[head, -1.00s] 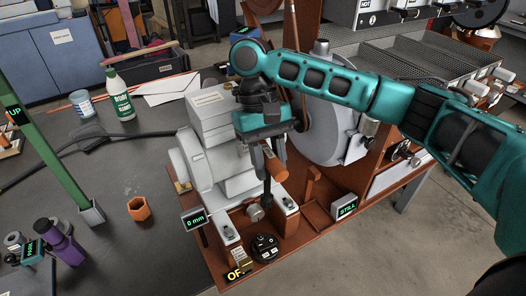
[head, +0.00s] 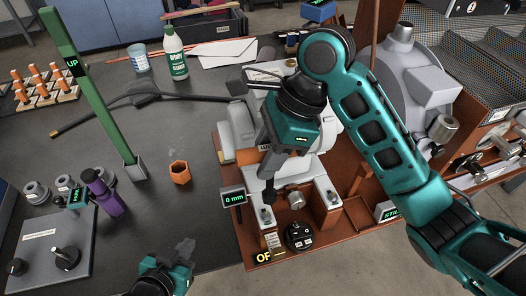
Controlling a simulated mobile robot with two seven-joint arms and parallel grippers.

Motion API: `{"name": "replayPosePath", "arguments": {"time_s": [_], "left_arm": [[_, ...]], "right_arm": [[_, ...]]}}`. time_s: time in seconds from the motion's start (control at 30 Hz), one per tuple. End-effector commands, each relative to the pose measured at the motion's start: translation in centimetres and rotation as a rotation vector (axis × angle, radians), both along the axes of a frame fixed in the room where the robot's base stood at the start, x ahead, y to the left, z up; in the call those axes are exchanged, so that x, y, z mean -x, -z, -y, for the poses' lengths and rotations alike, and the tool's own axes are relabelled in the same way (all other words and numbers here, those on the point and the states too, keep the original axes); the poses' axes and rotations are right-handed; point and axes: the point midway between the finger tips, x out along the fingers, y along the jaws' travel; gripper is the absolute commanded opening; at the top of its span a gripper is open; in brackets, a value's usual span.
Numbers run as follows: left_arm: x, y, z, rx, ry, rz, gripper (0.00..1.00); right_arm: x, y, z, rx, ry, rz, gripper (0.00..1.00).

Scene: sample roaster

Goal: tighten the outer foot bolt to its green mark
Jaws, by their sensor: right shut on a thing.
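The grey motor unit stands on a red-brown base (head: 225,150). Two light foot rails at its front each carry a small bolt: a left bolt (head: 266,214) and a right bolt (head: 332,198). I cannot make out a green mark on either. My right gripper (head: 268,165) points down, shut on a tool with an orange-brown handle (head: 267,145), mostly hidden by the fingers. A dark shaft end (head: 268,194) hangs just above the left bolt; I cannot tell if they touch. My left gripper (head: 185,262) is at the bottom edge, empty, its opening unclear.
A "0 mm" display (head: 234,198) stands left of the foot rails. A black round dial (head: 299,236) and an "OF" sign (head: 264,257) are in front. An orange hexagonal cup (head: 180,172), a green post (head: 95,95) and a purple-handled tool (head: 103,194) stand on the dark table.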

Motion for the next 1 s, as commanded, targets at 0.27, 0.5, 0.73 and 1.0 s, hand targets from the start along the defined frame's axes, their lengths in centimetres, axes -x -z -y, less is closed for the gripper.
{"name": "replayPosePath", "arguments": {"time_s": [0.27,0.5,0.73,1.0], "left_arm": [[0.0,0.0,0.0,-0.001,-0.001,-0.001,0.00],[0.0,0.0,0.0,-0.001,-0.001,-0.001,0.00],[0.0,0.0,-0.1,-0.001,-0.001,-0.001,0.00],[-0.1,-0.1,0.0,-0.001,0.000,0.003,0.00]], "right_arm": [[0.1,-0.4,-0.6,0.001,0.101,0.000,0.00],[0.1,-0.3,-0.6,-0.004,0.099,-0.001,0.00],[0.1,1.2,-0.6,-0.004,0.100,-0.004,0.00],[0.1,3.6,-0.6,-0.004,0.098,-0.003,0.00]]}}
